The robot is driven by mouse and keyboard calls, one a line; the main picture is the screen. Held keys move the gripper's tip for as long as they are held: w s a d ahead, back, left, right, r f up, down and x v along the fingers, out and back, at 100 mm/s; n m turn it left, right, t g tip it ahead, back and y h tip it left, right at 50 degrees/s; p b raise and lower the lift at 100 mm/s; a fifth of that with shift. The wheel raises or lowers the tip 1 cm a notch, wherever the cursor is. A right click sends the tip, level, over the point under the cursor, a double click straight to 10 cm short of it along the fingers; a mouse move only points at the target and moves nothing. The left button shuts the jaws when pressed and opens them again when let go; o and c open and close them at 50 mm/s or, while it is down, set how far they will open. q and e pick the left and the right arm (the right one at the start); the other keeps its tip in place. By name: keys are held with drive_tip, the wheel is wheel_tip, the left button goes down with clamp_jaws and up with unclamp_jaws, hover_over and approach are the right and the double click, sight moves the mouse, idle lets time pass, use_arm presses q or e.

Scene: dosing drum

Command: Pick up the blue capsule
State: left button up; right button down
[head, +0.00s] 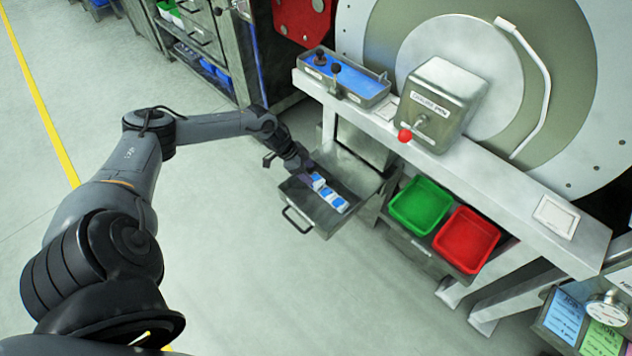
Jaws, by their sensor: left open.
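An open metal drawer (300,204) under the bench holds several small blue-and-white pieces (339,205) lying in a row. They look like the capsules, but they are too small to tell one from another. My left gripper (307,174) is at the drawer, over its left part, right by the upper end of the row. It is open. Its fingertips are dark and small here, and I cannot tell whether they touch a piece. The gripper partly hides the upper end of the row. My right gripper is not in view.
A green bin (420,205) and a red bin (467,240) sit right of the drawer. Above is the bench (490,193) with a blue-lined tray (352,82), a metal box (440,105) and a red knob (405,135). A large drum stands behind. The floor at left is clear.

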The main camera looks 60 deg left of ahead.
sight(315, 178)
use_arm(q)
drive_tip(key=b+x, duration=0.2)
drive_tip(key=x, duration=0.2)
drive_tip(key=shift+s+d, duration=0.1)
drive_tip(key=shift+r, duration=0.15)
drive_tip(key=shift+c, duration=0.2)
drive_tip(key=c, duration=0.3)
drive_tip(key=shift+c, duration=0.2)
